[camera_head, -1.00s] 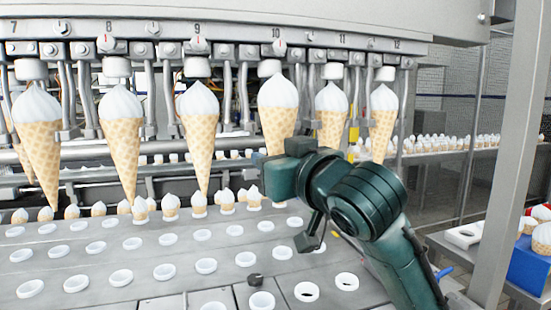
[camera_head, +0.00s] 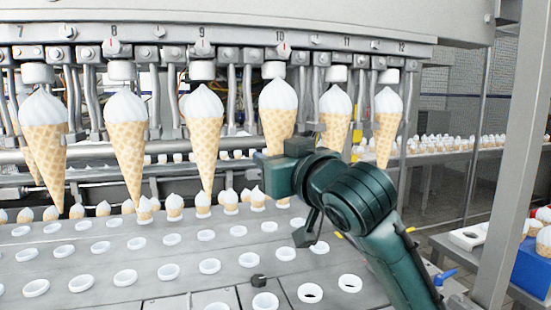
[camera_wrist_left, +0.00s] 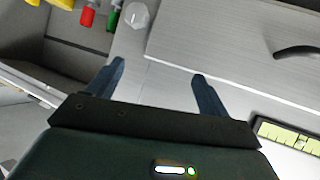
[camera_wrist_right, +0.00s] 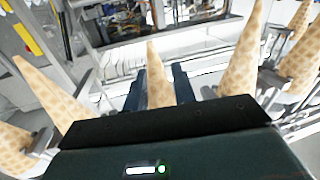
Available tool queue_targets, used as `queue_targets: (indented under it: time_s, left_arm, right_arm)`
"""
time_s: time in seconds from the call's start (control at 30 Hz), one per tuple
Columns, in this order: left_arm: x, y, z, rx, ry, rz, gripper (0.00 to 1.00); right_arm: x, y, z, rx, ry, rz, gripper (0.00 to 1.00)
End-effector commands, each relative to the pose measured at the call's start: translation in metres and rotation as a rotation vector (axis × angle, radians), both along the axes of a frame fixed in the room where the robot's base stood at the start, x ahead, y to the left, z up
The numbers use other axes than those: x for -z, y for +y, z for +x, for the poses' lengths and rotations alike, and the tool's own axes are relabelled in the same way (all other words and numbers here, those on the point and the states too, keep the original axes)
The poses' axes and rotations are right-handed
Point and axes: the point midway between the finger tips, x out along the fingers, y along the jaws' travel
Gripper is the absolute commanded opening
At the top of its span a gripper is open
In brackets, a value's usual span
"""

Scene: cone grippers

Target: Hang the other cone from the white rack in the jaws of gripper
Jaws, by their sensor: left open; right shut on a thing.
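My right gripper (camera_head: 268,170) is shut on a waffle cone (camera_head: 278,130) with a white swirled top. The cone is upright, in line with the hanging row below the nozzle marked 10, and its tip is hidden behind the gripper. I cannot tell whether its bracket touches it. In the right wrist view the cone (camera_wrist_right: 155,75) sits between the fingers. The white rack (camera_head: 468,237) stands at the right with open holes. My left gripper (camera_wrist_left: 158,72) is open and empty in the left wrist view, above a grey surface.
Other cones hang on both sides, the nearest being a cone on the left (camera_head: 204,130) and one on the right (camera_head: 335,115). Below is a grey conveyor plate (camera_head: 170,262) with white ring holders. A blue crate (camera_head: 533,265) and a metal post (camera_head: 508,160) stand at the right.

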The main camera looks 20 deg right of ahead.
Motion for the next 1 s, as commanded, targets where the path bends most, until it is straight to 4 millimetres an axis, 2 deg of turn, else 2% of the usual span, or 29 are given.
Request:
queue_targets:
  time_s: [0.6, 1.0]
  left_arm:
    - [-0.007, 0.000, 0.000, 0.000, 0.001, 0.000, 0.80]
    - [-0.007, 0.000, 0.000, 0.001, 0.002, -0.001, 0.80]
  right_arm:
    - [0.000, 0.001, 0.021, 0.000, 0.001, 0.000, 0.14]
    - [0.000, 0.001, 0.023, 0.000, 0.000, 0.000, 0.14]
